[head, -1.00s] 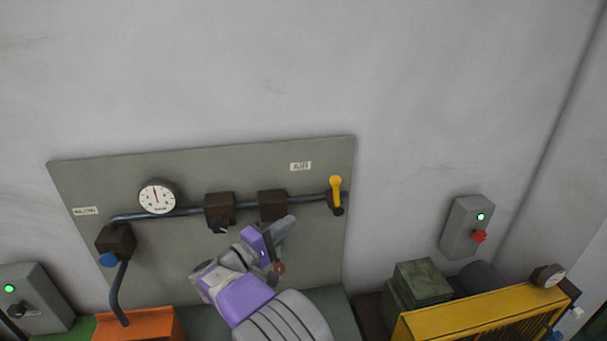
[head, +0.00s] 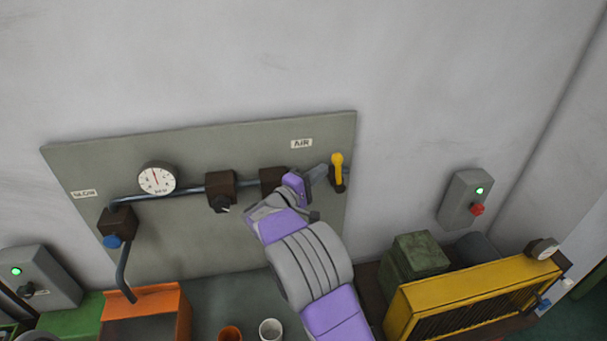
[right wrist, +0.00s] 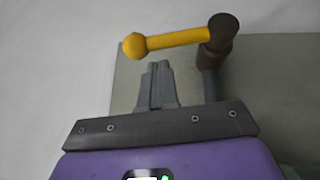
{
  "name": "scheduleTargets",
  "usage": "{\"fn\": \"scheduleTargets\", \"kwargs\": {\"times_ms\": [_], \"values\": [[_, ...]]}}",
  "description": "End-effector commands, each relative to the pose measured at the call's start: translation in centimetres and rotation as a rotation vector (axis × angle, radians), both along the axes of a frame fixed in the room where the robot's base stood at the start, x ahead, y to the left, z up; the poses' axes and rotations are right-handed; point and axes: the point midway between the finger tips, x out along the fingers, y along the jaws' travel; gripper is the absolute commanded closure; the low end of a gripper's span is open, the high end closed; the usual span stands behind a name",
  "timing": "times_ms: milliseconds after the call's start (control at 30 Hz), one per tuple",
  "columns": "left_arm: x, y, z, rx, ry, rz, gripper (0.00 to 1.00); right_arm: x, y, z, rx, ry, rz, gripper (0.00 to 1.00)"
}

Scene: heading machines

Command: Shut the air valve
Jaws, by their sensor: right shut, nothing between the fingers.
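The air valve (head: 338,170) is at the right end of the pipe on the grey-green panel, below the AIR label (head: 301,144). Its yellow lever (right wrist: 175,40) points up in the head view, across the pipe's line, with a round knob at its free end. My right gripper (head: 322,172) is shut and empty, just left of the lever. In the right wrist view its closed fingertips (right wrist: 157,68) lie just below the lever's knob end; I cannot tell whether they touch. The brown pivot shows at the lever's right end there. My left gripper is not in view.
The panel (head: 180,255) also carries a gauge (head: 156,179), brown pipe blocks and a blue knob (head: 112,241). A grey switch box (head: 461,199) is on the wall to the right. Cups (head: 271,329), an orange bin (head: 147,303) and a yellow machine (head: 470,297) are below.

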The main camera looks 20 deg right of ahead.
Motion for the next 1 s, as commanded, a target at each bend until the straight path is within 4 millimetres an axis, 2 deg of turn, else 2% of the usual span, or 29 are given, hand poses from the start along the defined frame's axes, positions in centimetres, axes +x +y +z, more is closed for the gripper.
{"fn": "scheduleTargets", "kwargs": {"times_ms": [200, 567, 1000], "values": [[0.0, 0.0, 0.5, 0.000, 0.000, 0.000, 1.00, -0.6, -1.3, 0.2, 0.000, 0.001, -0.001, 1.00], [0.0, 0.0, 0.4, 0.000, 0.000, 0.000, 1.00, -0.6, -1.3, 0.1, 0.000, 0.000, -0.001, 1.00], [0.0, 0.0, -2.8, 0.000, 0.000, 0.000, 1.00, -1.3, -3.2, 0.7, -0.001, -0.002, -0.004, 1.00]]}}
